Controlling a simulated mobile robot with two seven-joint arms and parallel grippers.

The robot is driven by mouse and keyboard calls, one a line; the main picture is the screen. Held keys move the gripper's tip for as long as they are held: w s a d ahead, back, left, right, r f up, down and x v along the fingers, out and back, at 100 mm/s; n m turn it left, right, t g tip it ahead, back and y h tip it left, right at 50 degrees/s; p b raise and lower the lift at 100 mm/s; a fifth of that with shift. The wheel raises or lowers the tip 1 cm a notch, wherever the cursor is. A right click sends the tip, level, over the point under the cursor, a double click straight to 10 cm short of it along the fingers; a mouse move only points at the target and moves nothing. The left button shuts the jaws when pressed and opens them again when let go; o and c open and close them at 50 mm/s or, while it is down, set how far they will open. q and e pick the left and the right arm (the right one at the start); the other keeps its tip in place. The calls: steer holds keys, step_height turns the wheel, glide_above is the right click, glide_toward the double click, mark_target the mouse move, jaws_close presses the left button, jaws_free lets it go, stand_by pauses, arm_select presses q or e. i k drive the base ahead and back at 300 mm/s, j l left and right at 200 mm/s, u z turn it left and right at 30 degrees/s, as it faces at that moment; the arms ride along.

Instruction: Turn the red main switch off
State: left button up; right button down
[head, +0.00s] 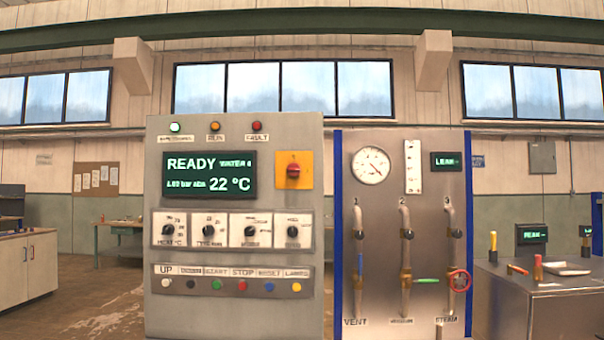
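The red main switch (293,170) is a small red rotary handle on a yellow-orange square plate (305,157). It sits at the upper right of the grey control panel (285,136), right of the dark display (209,174). The handle's exact angle is too small to tell. Above the display is a row of lamps; the left one (175,127) looks pale green and lit, beside an amber one (215,126) and a red one (256,126). Neither of my grippers is in view.
Below the display are several rotary knobs (208,231) and a row of coloured push buttons (242,286). A valve panel (383,230) with a gauge (371,165) stands to the right. A steel bench (540,300) with tools is at far right. Floor (95,300) shows at left.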

mark_target(293, 169)
steer(key=i+l+u, duration=0.1)
steer(key=i+l, duration=1.45)
